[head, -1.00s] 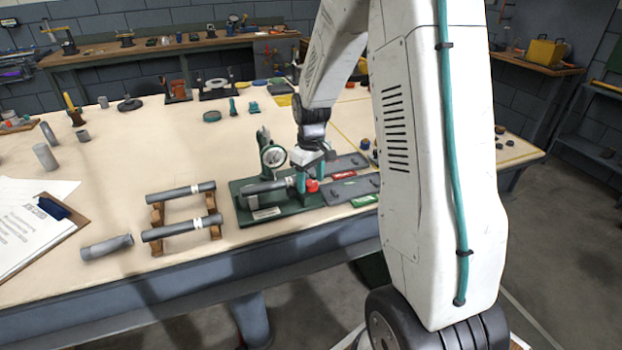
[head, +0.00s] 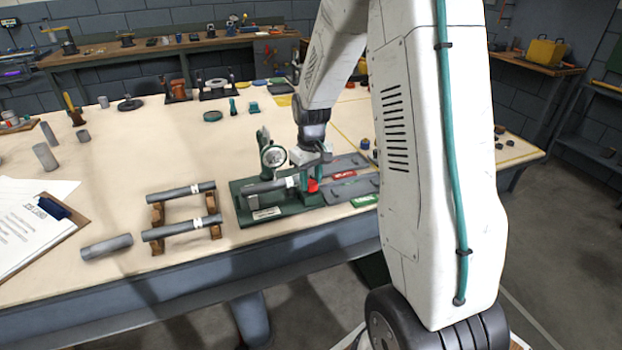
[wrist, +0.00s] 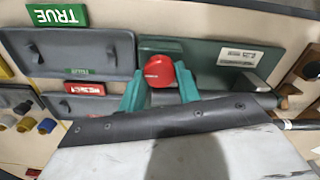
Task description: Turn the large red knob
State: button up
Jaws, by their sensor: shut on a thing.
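The large red knob (wrist: 158,70) sits at the end of the dark green base fixture (wrist: 215,60). In the wrist view it lies between the two teal fingers of my gripper (wrist: 160,86), which is shut on it. In the head view the red knob (head: 312,185) is partly covered by my gripper (head: 311,177), which reaches down from above. The green fixture (head: 242,205) carries a grey tube (head: 268,187) and a round gauge (head: 273,157).
Grey trays (head: 345,190) with a red label and a green TRUE label (wrist: 58,15) lie right of the fixture. Grey tubes on a wooden rack (head: 157,213) stand to its left. A clipboard (head: 52,232) lies at far left. The bench front edge is close.

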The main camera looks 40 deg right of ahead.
aim_at(311, 182)
jog(key=m, duration=0.4)
jog(key=shift+m, duration=1.6)
jog(key=o, duration=1)
jog(key=shift+c, duration=0.2)
notch_tip(311, 182, up, 7)
jog(key=shift+r, duration=0.45)
